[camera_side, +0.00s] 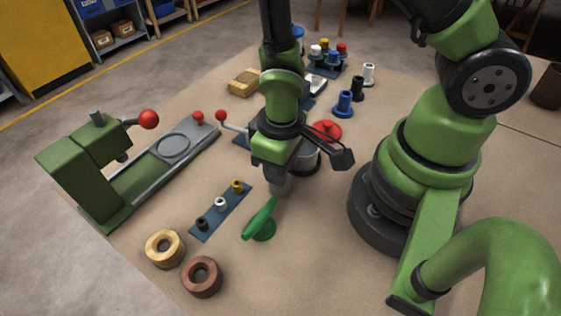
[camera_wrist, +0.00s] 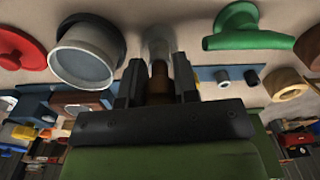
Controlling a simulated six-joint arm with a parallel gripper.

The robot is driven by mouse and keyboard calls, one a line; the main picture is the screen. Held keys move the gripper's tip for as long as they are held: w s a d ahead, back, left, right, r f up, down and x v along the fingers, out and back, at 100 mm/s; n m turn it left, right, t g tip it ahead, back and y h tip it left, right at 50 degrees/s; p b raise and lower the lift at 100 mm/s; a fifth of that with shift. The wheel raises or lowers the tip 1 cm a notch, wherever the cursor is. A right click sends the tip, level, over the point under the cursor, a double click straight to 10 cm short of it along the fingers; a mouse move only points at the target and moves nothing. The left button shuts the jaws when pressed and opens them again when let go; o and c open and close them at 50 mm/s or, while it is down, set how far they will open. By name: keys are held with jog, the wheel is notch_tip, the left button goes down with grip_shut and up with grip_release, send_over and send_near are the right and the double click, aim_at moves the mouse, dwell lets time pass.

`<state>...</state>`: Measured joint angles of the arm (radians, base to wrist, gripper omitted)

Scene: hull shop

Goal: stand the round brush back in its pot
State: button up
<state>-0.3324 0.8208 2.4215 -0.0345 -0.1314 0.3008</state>
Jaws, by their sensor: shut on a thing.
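My gripper (camera_wrist: 157,88) is shut on the round brush, with the brown handle (camera_wrist: 160,78) between its fingers. The brush's pale grey head (camera_wrist: 158,42) points away from the fingers, and it also shows below the gripper in the side view (camera_side: 280,185). The brush is outside the pot. In the side view the pot is partly hidden behind my gripper (camera_side: 280,168). Whether the brush head touches the bench cannot be told.
A green funnel-like piece (camera_side: 262,222) lies close by, and a blue strip with small knobs (camera_side: 220,212) is left of it. A red round piece (camera_side: 327,130) lies behind the pot. Two rings (camera_side: 202,277) and a green press (camera_side: 82,170) are farther left.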

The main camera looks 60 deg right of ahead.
jog(key=shift+f, duration=0.35)
jog(key=o, duration=0.7)
jog(key=shift+r, duration=5.5)
jog(key=shift+d+r, duration=0.1)
jog(key=shift+r, duration=0.05)
jog(key=s+d+r+m+t, duration=0.1)
jog(key=s+r+m+t, duration=0.1)
jog(key=r, duration=0.3)
jog(key=s+d+r+m+t+y, duration=0.1)
jog(key=r+t, duration=0.1)
jog(key=r, duration=0.4)
jog(key=s+d+r+m+t, duration=0.2)
jog(key=r+t, duration=0.1)
jog(key=r, duration=0.2)
jog(key=shift+s+r+m+y, duration=0.3)
jog(key=shift+r+y, duration=0.05)
jog(key=shift+y, duration=0.05)
